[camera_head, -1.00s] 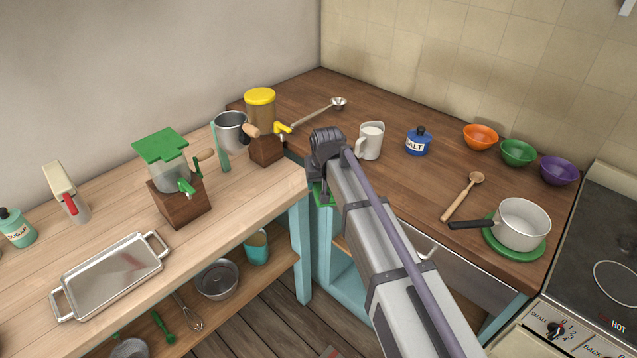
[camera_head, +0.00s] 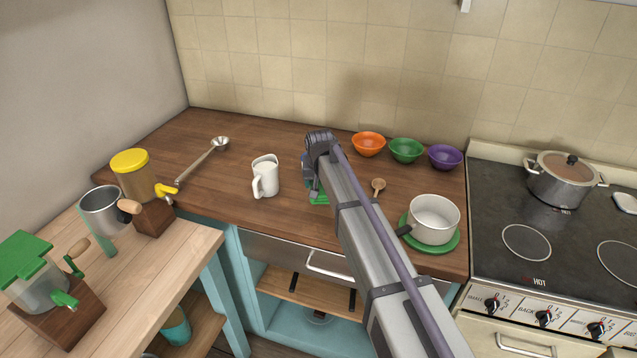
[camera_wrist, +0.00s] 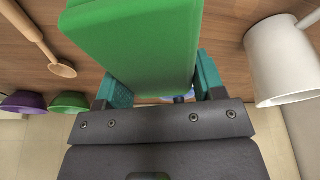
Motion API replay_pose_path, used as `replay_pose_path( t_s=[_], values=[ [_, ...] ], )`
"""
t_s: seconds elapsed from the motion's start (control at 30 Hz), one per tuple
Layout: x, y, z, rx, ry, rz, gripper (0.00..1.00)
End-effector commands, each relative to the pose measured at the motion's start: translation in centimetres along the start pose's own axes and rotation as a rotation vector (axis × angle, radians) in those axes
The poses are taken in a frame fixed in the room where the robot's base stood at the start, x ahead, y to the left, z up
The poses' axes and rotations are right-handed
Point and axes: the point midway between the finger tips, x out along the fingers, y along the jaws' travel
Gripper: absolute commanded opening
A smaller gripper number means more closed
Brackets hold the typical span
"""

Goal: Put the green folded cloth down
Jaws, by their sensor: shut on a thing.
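The green folded cloth (camera_wrist: 140,45) fills the top middle of the wrist view, between the two teal fingers of my gripper (camera_wrist: 162,82). My gripper is shut on it. In the head view, my gripper (camera_head: 318,182) is over the dark wooden counter (camera_head: 225,195), between the white jug and the wooden spoon. A small piece of the cloth (camera_head: 319,199) shows below the arm; the rest is hidden. I cannot tell whether the cloth touches the counter.
The white jug (camera_head: 265,178) stands left of my gripper, and the wooden spoon (camera_head: 378,186) right. Orange (camera_head: 369,143), green (camera_head: 406,150) and purple (camera_head: 445,157) bowls line the back. A white saucepan (camera_head: 434,218) sits beside the stove (camera_head: 560,235). Blue shows behind my gripper, mostly hidden.

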Motion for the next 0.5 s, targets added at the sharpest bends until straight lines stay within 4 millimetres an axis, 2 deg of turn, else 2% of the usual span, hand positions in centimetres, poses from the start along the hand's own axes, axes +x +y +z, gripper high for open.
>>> replay_pose_path(
  t_s=[0.13, 0.5],
  values=[
    [0.0, 0.0, 0.2, -0.001, -0.001, 0.0, 0.25],
    [4.2, 0.0, 1.4, -0.001, -0.001, 0.0, 0.25]
  ],
)
